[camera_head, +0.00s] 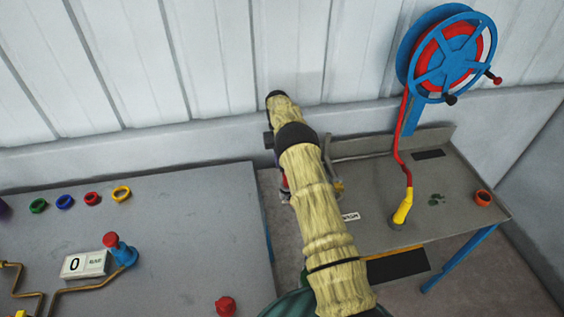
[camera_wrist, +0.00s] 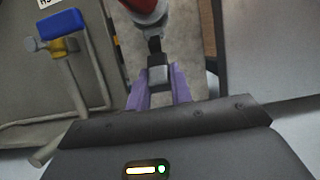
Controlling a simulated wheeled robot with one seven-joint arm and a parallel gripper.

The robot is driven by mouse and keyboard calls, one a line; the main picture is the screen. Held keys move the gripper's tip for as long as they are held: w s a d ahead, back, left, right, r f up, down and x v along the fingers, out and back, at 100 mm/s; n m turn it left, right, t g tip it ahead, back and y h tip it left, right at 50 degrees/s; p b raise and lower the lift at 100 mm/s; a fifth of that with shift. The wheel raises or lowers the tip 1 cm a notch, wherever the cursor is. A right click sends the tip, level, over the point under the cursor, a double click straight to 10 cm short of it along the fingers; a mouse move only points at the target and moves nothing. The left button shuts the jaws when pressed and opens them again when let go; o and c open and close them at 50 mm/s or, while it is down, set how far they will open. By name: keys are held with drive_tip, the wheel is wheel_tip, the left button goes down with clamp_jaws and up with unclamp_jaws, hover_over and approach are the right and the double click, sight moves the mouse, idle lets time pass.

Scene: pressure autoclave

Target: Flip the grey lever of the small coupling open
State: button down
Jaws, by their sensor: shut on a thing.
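In the wrist view, my gripper (camera_wrist: 159,88) has its purple fingers closed on either side of a small grey block, which looks like the grey lever (camera_wrist: 158,74). A dark stem joins this lever to a red and pale rounded part (camera_wrist: 146,10), likely the small coupling, cut off by the top edge. In the head view, my sleeved arm covers most of the gripper and the coupling, so the lever's angle is hard to tell.
A blue-handled brass valve (camera_wrist: 62,24) on a pipe is left of the gripper in the wrist view. In the head view, a grey bench (camera_head: 140,200) stands left, a grey table (camera_head: 450,205) right. A blue hose reel (camera_head: 447,52) feeds a red hose to a yellow nozzle (camera_head: 402,208).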

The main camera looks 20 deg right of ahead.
drive_tip(key=shift+r, duration=0.1)
idle(0.3)
drive_tip(key=c, duration=1.2)
unclamp_jaws()
drive_tip(key=shift+c, duration=0.2)
wheel_tip(320, 180, up, 10)
drive_tip(key=shift+w+f+b, duration=0.1)
drive_tip(key=shift+b, duration=0.9)
drive_tip(key=shift+c, duration=0.2)
